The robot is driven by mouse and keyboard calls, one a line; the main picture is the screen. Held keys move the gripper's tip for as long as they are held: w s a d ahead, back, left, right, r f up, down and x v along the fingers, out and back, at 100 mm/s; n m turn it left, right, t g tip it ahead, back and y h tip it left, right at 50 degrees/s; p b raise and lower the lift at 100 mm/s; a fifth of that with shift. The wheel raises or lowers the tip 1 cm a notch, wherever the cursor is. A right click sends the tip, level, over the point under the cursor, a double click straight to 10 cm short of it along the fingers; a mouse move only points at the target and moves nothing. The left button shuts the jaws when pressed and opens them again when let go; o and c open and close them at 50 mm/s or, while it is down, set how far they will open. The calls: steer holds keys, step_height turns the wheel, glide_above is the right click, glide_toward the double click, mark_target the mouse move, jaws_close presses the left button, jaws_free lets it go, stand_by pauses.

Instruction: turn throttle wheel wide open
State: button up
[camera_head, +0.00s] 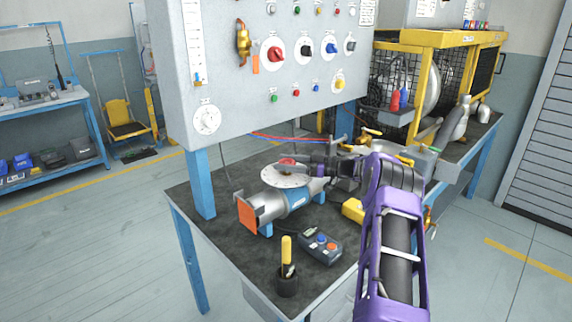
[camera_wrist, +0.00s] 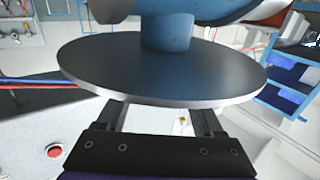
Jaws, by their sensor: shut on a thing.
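The throttle wheel (camera_head: 280,178) is a pale grey disc with marks around its top and a red part (camera_head: 287,161) on it. It sits on top of the silver and blue blower (camera_head: 296,200) on the bench. My gripper (camera_head: 298,164) reaches in from the right at the wheel's top and is shut there. In the wrist view, the wheel's dark underside (camera_wrist: 165,68) and stem fill the upper middle. My gripper (camera_wrist: 158,120) shows below them, its two fingers passing behind the wheel's rim. The fingertips and their exact contact are hidden.
A control panel (camera_head: 245,110) stands behind the blower. On the bench are a button box (camera_head: 320,247), a cup (camera_head: 287,284) with a yellow-handled tool (camera_head: 286,249), and a yellow block (camera_head: 352,210). A yellow caged machine (camera_head: 410,40) is at the back right.

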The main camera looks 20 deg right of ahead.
stand_by(0.3)
steer(key=o, duration=1.4)
steer(key=v, duration=1.7)
steer(key=shift+s+d+r, duration=0.1)
steer(key=shift+s+d, duration=0.05)
